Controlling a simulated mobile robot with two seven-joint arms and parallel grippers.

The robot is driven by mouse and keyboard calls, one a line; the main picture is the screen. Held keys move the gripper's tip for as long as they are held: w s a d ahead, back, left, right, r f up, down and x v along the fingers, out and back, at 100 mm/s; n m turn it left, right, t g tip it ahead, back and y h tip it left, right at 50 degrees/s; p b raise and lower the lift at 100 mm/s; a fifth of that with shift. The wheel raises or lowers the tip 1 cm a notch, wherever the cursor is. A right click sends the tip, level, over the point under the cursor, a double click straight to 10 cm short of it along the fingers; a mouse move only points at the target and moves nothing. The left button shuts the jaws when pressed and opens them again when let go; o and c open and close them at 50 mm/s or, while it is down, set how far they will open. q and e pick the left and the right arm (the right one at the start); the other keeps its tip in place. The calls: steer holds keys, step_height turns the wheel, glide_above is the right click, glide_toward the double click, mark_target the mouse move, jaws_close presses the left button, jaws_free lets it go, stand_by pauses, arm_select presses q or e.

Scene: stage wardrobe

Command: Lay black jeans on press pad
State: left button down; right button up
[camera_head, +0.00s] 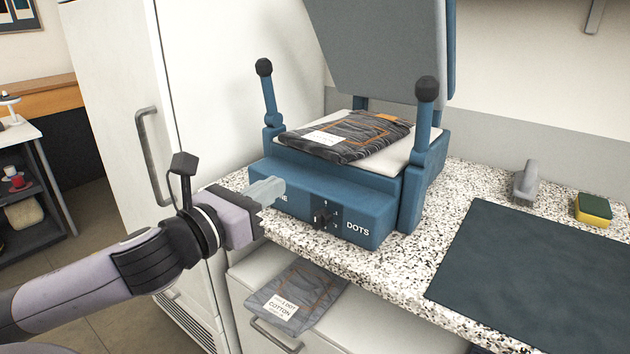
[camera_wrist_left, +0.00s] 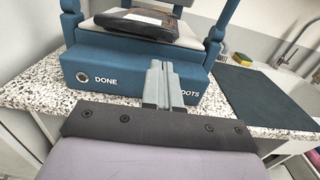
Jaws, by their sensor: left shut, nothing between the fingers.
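Folded black jeans (camera_head: 345,135) lie flat on the pale press pad (camera_head: 398,158) of the blue press, with a white label and orange lines on top. They also show at the top of the left wrist view (camera_wrist_left: 128,24). The press lid (camera_head: 385,45) stands raised above the pad. My left gripper (camera_head: 268,190) is shut and empty in front of the press, near its "DONE" lettering and below the pad, apart from the jeans. In the left wrist view its closed fingers (camera_wrist_left: 161,80) hide part of the press front. My right gripper is not in view.
A second folded grey garment (camera_head: 297,297) with a "COTTON" label lies below the counter by a drawer. A dark mat (camera_head: 540,270), a sponge (camera_head: 592,208) and a grey tap-like object (camera_head: 525,182) are at right. Two upright press levers (camera_head: 424,115) flank the pad.

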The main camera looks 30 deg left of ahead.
arm_select(q)
steer(key=b, duration=0.3)
glide_toward(325, 160)
steer(key=w, duration=0.6)
steer(key=shift+d+r, duration=0.2)
steer(key=shift+d, duration=0.1)
steer(key=shift+w+d, duration=0.1)
steer(key=shift+w, duration=0.3)
